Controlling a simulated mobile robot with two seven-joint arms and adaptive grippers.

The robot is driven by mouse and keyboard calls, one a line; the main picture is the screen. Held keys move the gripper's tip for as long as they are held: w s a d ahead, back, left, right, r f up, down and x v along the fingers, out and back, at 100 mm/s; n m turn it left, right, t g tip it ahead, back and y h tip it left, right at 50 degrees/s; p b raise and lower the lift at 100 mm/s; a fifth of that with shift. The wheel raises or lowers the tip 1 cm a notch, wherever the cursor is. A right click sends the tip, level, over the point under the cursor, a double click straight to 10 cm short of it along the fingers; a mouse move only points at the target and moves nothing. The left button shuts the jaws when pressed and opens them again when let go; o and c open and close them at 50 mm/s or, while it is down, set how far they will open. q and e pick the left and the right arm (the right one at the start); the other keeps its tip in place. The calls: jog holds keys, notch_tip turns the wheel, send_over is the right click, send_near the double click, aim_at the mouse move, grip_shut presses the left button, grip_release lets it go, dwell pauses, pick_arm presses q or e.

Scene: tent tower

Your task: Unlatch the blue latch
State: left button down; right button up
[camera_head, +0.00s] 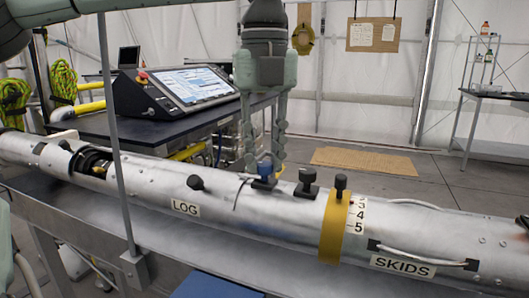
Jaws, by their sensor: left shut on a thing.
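A long silver tube lies across the bench, with a "LOG" label (185,208) on its side. The small blue latch (265,171) sits on top of the tube near the middle, above a dark blue base. My left gripper (264,158) points straight down over the tube. Its two fingers are closed around the blue latch, one on each side. The fingertips hide part of the latch. My right gripper is not in view.
Black knobs (307,178) stand on the tube right of the latch, one by a yellow ring (332,228). A thin grey post (115,140) rises in front at left. A control console (175,88) stands behind on a dark table.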

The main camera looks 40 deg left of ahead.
pick_arm(q)
jog(key=n, duration=0.4)
jog(key=shift+n, duration=0.4)
jog(key=n, duration=0.4)
jog(key=shift+n, duration=0.3)
jog(key=n, duration=0.4)
jog(key=shift+n, duration=2.1)
jog(key=c, duration=1.3)
grip_release()
